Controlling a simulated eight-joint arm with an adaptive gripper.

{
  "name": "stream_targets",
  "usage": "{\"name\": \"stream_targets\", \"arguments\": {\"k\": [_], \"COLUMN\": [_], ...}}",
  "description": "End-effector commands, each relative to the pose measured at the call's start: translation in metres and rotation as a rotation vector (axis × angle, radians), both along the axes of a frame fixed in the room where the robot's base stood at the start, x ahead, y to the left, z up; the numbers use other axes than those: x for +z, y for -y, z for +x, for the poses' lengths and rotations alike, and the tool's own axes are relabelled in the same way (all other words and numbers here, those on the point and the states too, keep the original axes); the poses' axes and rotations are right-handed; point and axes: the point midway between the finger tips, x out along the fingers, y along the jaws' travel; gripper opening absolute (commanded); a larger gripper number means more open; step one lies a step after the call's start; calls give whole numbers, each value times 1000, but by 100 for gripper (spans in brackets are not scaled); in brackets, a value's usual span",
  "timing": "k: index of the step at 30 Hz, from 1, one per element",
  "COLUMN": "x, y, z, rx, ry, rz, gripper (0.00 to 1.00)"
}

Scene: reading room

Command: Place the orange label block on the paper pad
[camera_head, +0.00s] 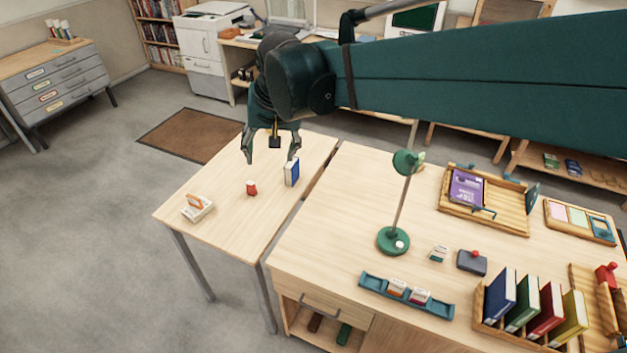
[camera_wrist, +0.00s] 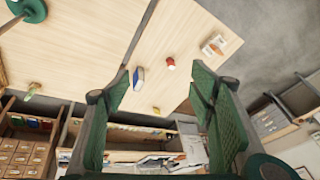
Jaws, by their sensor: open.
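The orange label block (camera_head: 194,200) stands on the white paper pad (camera_head: 202,213) near the left edge of the small table. The block (camera_wrist: 218,40) and pad also show, small, at the upper right in the wrist view; their exact contact is hard to make out. My gripper (camera_head: 270,155) hangs above the far part of this table, fingers pointing down and apart. It is well away from the block and pad. In the wrist view the space between the open fingers (camera_wrist: 158,85) holds nothing.
A red item (camera_head: 251,188) and an upright blue box (camera_head: 291,173) stand on the small table (camera_head: 235,225). A dark item with yellow (camera_head: 275,141) shows between the fingers, unclear. The larger desk holds a green lamp (camera_head: 393,240), trays and books. The small table's front is clear.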

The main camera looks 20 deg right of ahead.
Motion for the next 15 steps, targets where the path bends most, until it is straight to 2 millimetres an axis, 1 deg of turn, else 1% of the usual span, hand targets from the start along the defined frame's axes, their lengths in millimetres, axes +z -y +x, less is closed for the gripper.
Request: {"name": "stream_targets", "arguments": {"k": [1,10,15], "x": [0,0,-5], "y": [5,31,45], "z": [-11,-62,-91], "rx": [8,68,101], "ry": [8,69,101], "rz": [-5,-40,-64], "gripper": [54,54,54]}}
